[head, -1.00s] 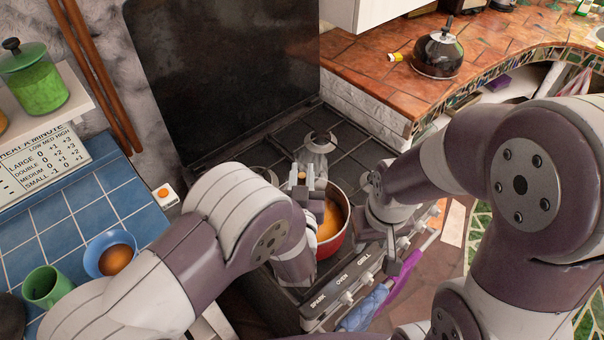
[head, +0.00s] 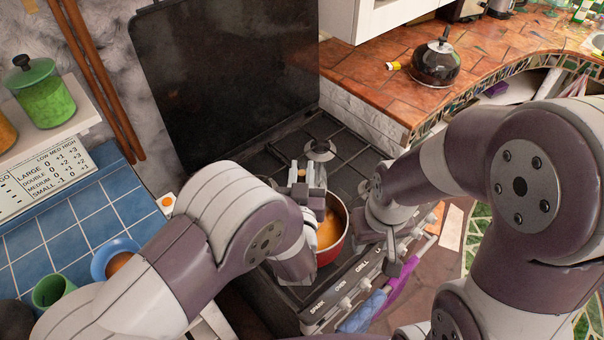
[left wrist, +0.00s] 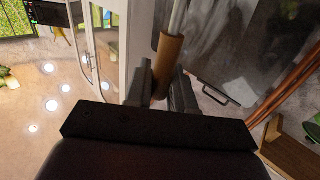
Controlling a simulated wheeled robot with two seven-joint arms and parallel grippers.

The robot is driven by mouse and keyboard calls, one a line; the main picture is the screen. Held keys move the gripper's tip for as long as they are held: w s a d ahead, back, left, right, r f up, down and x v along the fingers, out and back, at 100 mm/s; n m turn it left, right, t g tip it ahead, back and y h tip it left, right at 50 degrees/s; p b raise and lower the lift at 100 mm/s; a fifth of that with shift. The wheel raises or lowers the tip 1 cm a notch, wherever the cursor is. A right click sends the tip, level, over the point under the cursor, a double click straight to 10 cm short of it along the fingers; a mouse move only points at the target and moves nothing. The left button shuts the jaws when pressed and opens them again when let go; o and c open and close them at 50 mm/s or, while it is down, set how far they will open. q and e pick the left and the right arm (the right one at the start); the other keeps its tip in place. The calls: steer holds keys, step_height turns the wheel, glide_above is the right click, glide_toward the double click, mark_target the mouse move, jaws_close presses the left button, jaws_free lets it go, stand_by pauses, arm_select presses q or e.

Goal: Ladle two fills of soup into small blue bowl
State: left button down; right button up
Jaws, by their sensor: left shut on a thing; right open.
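The small blue bowl (head: 100,263) sits on the blue tiled counter at the left, with something brown-orange in it; my left arm hides part of it. A red pot (head: 330,257) with orange soup (head: 328,232) stands on the stove. The ladle's scoop is not visible. My right gripper (head: 393,255) is open and empty, right of the pot.
A green cup (head: 50,290) stands by the bowl. A silver object (head: 319,150) is on the stove (head: 262,165) behind the pot. A dark kettle (head: 435,63) stands on the orange tiled counter (head: 375,95). A green jar (head: 45,98) is on the shelf.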

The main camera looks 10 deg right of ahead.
arm_select(q)
step_height(320, 180, up, 7)
steer(key=p, duration=0.5)
steer(key=shift+r, duration=0.15)
